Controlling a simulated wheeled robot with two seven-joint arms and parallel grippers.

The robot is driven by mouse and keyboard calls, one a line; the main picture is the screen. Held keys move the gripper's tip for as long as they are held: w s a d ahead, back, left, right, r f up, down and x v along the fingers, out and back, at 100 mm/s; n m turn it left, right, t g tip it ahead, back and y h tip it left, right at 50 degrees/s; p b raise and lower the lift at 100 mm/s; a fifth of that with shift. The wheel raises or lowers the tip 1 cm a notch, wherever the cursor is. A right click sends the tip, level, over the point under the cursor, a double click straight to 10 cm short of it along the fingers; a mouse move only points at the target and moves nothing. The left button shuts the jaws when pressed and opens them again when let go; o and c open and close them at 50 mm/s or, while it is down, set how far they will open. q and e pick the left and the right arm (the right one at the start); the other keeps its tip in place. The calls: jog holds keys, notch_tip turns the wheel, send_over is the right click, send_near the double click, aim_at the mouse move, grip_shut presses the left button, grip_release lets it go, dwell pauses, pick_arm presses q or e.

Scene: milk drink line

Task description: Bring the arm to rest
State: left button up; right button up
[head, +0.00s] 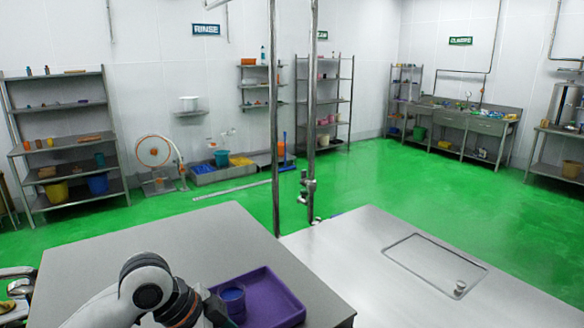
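My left arm comes in from the lower left, white and black, low over the near grey table (130,255). Its dark end, my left gripper (216,310), is beside a blue cup (233,297). The fingers are not clear, so I cannot tell whether they are open or touch the cup. The cup stands upright at the left side of a purple tray (285,290) on the table. My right gripper is not in view.
A metal counter (370,255) with an inset lid (435,262) lies to the right. Upright pipes (275,130) with a valve rise behind the table. Shelves (65,145), a hose reel (155,152) and sinks (465,118) line the walls. The green floor (400,185) between is mostly clear.

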pick_arm(q)
jog(key=s+f+n+t, duration=0.2)
jog(key=s+f+n, duration=0.5)
jog(key=f, duration=0.6)
jog(key=s+a+f+n+y, duration=0.3)
jog(key=s+a+f, duration=0.15)
jog(key=s, duration=0.25)
jog(key=s+a+f+n+y, duration=0.3)
jog(key=s+a+f, duration=0.1)
jog(key=s+a, duration=0.25)
notch_tip(320, 180, down, 30)
jog(key=s+d+g+b, duration=0.1)
jog(key=s+g+b, duration=0.1)
jog(key=b, duration=0.4)
jog(key=s+a+f+b, duration=0.1)
jog(key=s+f+b, duration=0.1)
jog(key=s+f, duration=0.6)
jog(key=s+a+f+g+b, duration=0.1)
jog(key=s+f+b, duration=0.1)
jog(key=s+f, duration=0.5)
notch_tip(320, 180, down, 6)
jog(key=shift+s+a+r+m, duration=0.15)
jog(key=shift+s+a+m, duration=0.25)
